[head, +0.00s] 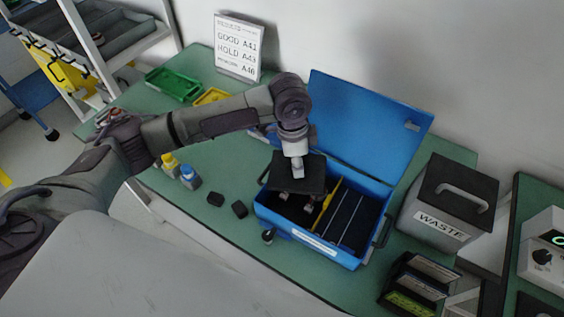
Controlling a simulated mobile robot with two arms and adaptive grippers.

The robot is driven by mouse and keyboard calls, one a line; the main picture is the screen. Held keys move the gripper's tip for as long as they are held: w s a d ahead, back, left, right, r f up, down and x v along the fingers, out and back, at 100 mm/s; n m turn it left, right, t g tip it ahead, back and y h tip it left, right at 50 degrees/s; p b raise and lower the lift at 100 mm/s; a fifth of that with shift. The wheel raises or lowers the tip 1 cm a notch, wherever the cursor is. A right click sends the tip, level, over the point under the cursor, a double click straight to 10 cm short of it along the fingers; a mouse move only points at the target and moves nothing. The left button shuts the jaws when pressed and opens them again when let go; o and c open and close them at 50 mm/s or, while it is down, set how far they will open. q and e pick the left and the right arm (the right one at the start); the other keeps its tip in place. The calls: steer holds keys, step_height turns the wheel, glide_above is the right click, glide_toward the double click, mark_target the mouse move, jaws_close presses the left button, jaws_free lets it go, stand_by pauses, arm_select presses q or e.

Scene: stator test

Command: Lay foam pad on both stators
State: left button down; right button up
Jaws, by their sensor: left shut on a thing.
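My left gripper (297,171) is shut on a dark, flat foam pad (314,175). It holds the pad over the left compartment of an open blue case (287,227). The pad looks roughly level. I cannot tell whether it touches anything below. Under its front edge, small parts of what look like the stators (284,198) show in the left compartment. The pad hides most of them. My right gripper is not in view.
A yellow divider (327,206) separates the case's left compartment from dark slots on the right. The blue lid (368,122) stands open behind. A waste bin (447,205) stands to the right.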

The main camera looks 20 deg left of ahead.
mark_target(306, 163)
arm_select(q)
steer(key=w+m, duration=0.1)
steer(key=w+d+m+p, duration=0.1)
steer(key=m, duration=0.1)
steer(key=shift+d, duration=0.15)
steer(key=shift+w+d+f+m+p, duration=0.2)
steer(key=shift+w+m+p, duration=0.2)
steer(key=shift+m+p, duration=0.25)
steer(key=shift+f+m, duration=0.1)
steer(key=shift+m, duration=0.15)
step_height(306, 163, down, 4)
steer(key=b, duration=0.5)
steer(key=shift+f, duration=1.45)
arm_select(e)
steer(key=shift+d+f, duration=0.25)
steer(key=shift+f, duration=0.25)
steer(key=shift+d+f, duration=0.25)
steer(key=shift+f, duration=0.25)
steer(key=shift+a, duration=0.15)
arm_select(q)
steer(key=shift+f, duration=0.4)
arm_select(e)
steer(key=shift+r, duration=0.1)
